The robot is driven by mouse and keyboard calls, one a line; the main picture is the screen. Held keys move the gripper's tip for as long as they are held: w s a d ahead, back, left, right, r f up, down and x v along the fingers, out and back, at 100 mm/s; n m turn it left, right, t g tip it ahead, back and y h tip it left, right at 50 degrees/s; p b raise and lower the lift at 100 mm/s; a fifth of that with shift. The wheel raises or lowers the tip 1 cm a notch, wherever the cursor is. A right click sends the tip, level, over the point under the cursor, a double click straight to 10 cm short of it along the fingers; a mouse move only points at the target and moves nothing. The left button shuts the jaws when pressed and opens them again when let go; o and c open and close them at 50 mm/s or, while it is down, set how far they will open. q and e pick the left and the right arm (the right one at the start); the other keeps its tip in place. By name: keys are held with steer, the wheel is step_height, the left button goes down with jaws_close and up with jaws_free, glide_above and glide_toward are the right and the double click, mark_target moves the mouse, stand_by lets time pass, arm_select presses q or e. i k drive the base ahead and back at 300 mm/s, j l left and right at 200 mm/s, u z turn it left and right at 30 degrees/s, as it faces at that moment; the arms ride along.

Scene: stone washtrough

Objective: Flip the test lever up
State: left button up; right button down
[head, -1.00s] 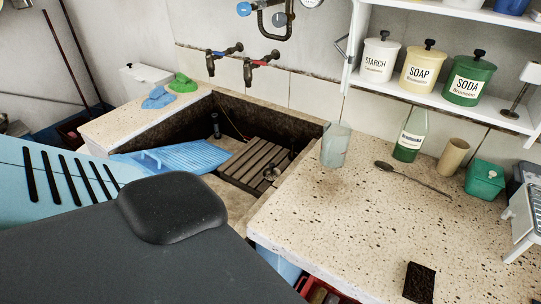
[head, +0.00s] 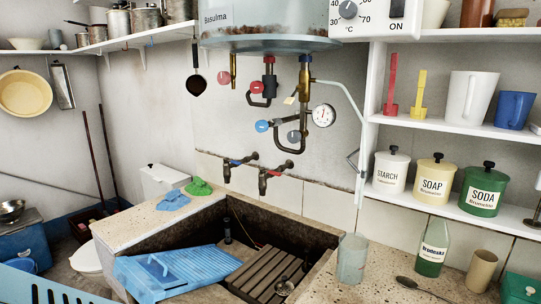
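The boiler (head: 270,28) hangs on the back wall at the top of the head view, with brass pipework below it. A small pale tab-like lever (head: 290,100) sticks out left of the right brass pipe (head: 305,78); I cannot tell for sure that it is the test lever. A red-topped valve (head: 257,87) is left of it. A blue knob (head: 262,126) and a grey knob (head: 294,136) sit lower, beside a round gauge (head: 323,115). Neither of my grippers is in view.
A shelf (head: 450,205) with canisters is at right. The space before the pipes looks clear.

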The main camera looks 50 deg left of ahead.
mark_target(289, 100)
steer(key=i+j+u, duration=0.1)
steer(key=u, duration=0.35)
steer(key=j+u, duration=0.1)
steer(key=u, duration=0.35)
steer(key=i+u, duration=0.15)
steer(key=u, duration=0.3)
